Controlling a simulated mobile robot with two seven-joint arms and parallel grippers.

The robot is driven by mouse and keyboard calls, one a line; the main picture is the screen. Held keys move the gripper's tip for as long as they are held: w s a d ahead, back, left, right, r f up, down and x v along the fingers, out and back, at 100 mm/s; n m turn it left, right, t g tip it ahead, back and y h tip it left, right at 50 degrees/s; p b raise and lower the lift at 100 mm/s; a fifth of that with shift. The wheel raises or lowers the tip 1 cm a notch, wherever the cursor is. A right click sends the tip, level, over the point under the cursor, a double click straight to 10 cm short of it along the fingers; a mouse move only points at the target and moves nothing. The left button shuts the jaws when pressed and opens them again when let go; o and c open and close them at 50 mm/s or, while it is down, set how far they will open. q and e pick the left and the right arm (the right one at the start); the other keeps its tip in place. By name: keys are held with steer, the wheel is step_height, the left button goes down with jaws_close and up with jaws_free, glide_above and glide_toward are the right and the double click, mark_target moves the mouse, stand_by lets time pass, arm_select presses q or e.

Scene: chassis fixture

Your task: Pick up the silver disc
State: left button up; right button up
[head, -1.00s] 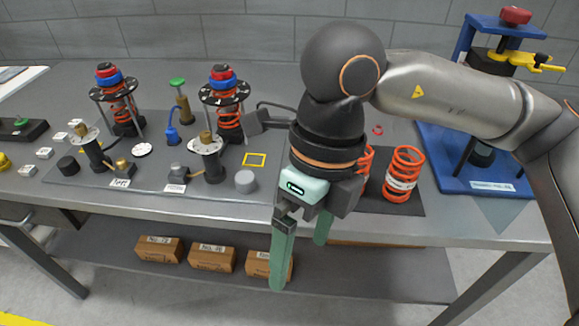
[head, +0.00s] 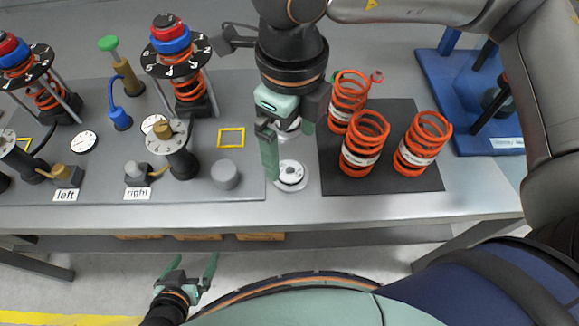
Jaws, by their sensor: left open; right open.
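A round silver disc (head: 291,176) with a dark mark on top lies on the bench near its front edge, left of the black mat. My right gripper (head: 290,155) points down just behind and above it, jaws open. One finger comes down close by the disc's left side; I cannot tell if it touches. Another round silver piece (head: 288,131) shows partly between the fingers, its rear hidden by the gripper. My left gripper (head: 196,264) is open and empty, low in front of the bench.
Several orange springs (head: 421,145) stand on the black mat (head: 385,184) to the right. A blue press (head: 435,80) is at the right rear.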

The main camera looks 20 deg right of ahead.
mark_target(291, 171)
steer(key=shift+w+f, duration=0.1)
steer(key=shift+f, duration=3.45)
steer(key=c, duration=1.4)
steer(key=shift+r, duration=0.15)
